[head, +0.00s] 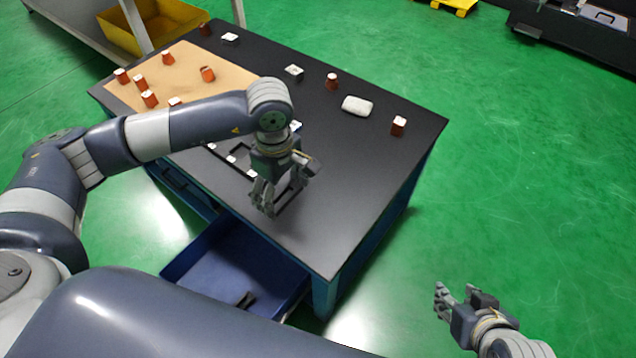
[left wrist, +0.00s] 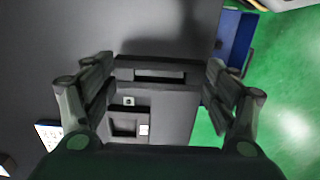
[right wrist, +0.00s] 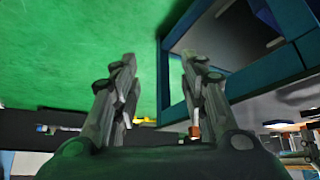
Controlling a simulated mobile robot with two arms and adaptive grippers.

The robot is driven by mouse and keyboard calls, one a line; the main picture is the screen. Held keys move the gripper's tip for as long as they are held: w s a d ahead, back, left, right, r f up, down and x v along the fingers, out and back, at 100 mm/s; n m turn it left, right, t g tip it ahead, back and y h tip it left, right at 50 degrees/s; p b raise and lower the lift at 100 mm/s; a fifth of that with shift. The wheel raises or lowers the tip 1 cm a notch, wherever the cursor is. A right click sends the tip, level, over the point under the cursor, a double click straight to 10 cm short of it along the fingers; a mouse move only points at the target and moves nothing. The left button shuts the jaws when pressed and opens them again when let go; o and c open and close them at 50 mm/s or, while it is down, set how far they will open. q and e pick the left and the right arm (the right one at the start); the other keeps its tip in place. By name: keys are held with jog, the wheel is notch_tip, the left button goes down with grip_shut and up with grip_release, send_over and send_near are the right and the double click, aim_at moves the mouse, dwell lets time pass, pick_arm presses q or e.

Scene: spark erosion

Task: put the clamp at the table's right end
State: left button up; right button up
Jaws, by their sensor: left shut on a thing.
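The clamp looks to be the dark slotted piece (left wrist: 160,64) between my left fingers in the left wrist view. My left gripper (head: 265,207) is shut on it, low over the front of the black table (head: 345,180). In the head view the fingers and wrist partly hide the piece, and I cannot tell whether it touches the tabletop. The table's right end is bare near the front corner. My right gripper (head: 465,292) is open and empty, off the table at the lower right; its spread fingers also show in the right wrist view (right wrist: 158,62).
A white rounded block (head: 357,106) and several red-brown, white-topped pieces (head: 398,126) stand farther back. A tan board (head: 190,65) covers the back left. A blue drawer (head: 205,262) stands open below the front edge.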

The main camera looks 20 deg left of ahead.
pick_arm(q)
jog(key=b, duration=0.1)
send_over(316, 190)
jog(key=shift+f, duration=0.4)
notch_tip(316, 190, down, 3)
jog(key=shift+f+b, duration=0.2)
jog(key=shift+b, duration=0.3)
pick_arm(e)
jog(key=w+a+r+t+y, duration=0.1)
jog(key=w+a+r+t, duration=0.2)
jog(key=w+r+t, duration=0.2)
jog(key=w+r, duration=0.2)
jog(key=w, duration=0.1)
jog(key=shift+t+y, duration=0.3)
jog(key=shift+y, duration=0.1)
pick_arm(q)
jog(key=shift+f, duration=0.1)
pick_arm(e)
jog(key=shift+w+a+r, duration=0.15)
jog(key=shift+w+r, duration=0.05)
pick_arm(q)
jog(key=shift+f, duration=0.1)
pick_arm(e)
jog(key=shift+w+r+t, duration=0.15)
jog(key=shift+r+t, duration=0.15)
pick_arm(q)
jog(key=o, duration=1.3)
pick_arm(e)
jog(key=shift+a+r, duration=0.1)
